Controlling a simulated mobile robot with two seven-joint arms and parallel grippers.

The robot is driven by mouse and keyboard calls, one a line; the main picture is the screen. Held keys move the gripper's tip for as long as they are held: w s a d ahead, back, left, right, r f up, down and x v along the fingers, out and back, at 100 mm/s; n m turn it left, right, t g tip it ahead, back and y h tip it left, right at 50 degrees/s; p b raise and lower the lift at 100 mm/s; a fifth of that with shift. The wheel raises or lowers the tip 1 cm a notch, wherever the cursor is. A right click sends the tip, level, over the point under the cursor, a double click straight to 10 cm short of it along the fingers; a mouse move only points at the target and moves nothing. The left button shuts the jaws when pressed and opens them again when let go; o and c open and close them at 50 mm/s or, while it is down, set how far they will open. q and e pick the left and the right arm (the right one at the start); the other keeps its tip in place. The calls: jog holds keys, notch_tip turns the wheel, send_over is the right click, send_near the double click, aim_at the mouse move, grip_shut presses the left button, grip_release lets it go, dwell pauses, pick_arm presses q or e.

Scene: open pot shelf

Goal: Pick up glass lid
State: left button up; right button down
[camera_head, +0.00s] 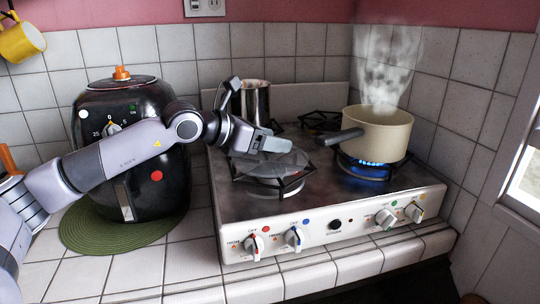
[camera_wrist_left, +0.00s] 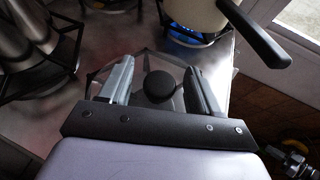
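The glass lid (camera_head: 272,172) lies on the front-left burner of the stove in the head view, clear with a dark rim. In the left wrist view its round black knob (camera_wrist_left: 159,86) shows between my fingers, with clear glass around it. My left gripper (camera_head: 268,143) is over the lid, reaching in from the left. In the left wrist view its two fingers (camera_wrist_left: 160,70) are apart, one on each side of the knob, with gaps to it. The gripper hides part of the lid in the head view. My right gripper cannot be made out in either view.
A cream pot (camera_head: 378,135) steams over a lit blue flame on the right burner, its dark handle (camera_head: 341,137) pointing left. A metal pot (camera_head: 252,101) stands at the back left. A black air fryer (camera_head: 130,165) stands left on a green mat (camera_head: 85,232). Knobs line the stove front (camera_head: 350,223).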

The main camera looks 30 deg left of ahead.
pick_arm(q)
jog(key=c, duration=1.1)
jog(key=shift+r, duration=0.1)
